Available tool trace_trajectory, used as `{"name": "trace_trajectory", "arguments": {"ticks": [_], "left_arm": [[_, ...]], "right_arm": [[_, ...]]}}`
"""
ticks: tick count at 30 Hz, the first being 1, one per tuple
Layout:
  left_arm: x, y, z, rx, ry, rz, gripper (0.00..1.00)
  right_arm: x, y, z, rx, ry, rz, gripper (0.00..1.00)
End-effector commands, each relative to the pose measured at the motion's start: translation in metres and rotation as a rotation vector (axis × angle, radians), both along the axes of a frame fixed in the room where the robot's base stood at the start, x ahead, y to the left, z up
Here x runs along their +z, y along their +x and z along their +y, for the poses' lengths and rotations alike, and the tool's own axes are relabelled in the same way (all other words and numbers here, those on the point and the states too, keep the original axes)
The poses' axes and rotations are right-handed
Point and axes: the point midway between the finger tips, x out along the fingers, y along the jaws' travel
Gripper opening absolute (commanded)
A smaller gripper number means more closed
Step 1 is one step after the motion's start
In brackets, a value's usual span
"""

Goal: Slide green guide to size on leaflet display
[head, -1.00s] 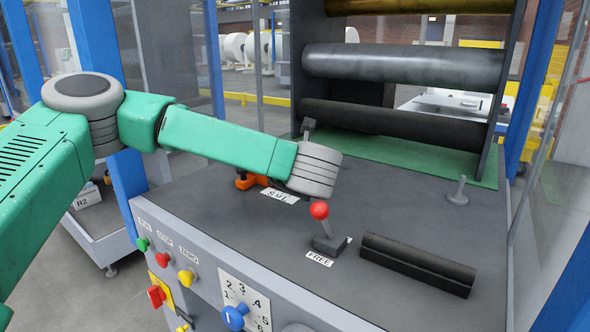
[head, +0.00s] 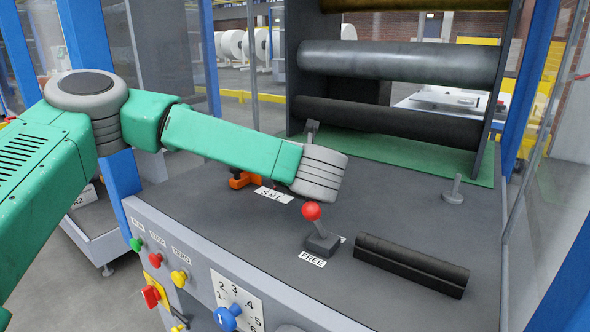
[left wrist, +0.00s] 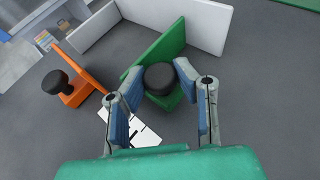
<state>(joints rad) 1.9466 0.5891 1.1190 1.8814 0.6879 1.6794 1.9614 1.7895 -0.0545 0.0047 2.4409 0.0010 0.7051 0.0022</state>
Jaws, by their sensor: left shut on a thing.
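The green guide (left wrist: 163,46) stands as an upright plate with a black knob (left wrist: 159,77) in the left wrist view. My left gripper (left wrist: 158,84) has its two blue-padded fingers on either side of this knob, shut on it. The upper end of the green plate meets a white panel (left wrist: 207,24); I cannot tell whether they touch. In the head view my own arm hides the green guide and the gripper. The size label (head: 273,194) with S, M and L lies in front of the arm's wrist. My right gripper is in neither view.
An orange guide (left wrist: 72,87) with its own black knob stands left of my gripper. Another white panel (left wrist: 105,28) stands behind it. On the table, a red-ball lever (head: 312,212) stands near the FREE label (head: 312,259), left of a black bar (head: 411,264).

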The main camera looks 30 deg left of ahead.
Motion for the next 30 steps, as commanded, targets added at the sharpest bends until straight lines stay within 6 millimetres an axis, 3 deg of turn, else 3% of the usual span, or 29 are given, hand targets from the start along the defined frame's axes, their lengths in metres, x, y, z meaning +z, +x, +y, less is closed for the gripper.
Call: {"name": "trace_trajectory", "arguments": {"ticks": [17, 30], "left_arm": [[0.000, 0.000, 0.000, 0.001, 0.002, 0.002, 0.34], [0.023, -0.046, -0.034, -0.001, 0.000, 0.003, 0.34]], "right_arm": [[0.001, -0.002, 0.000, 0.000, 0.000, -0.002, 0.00], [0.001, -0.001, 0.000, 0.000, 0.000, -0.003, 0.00]]}}
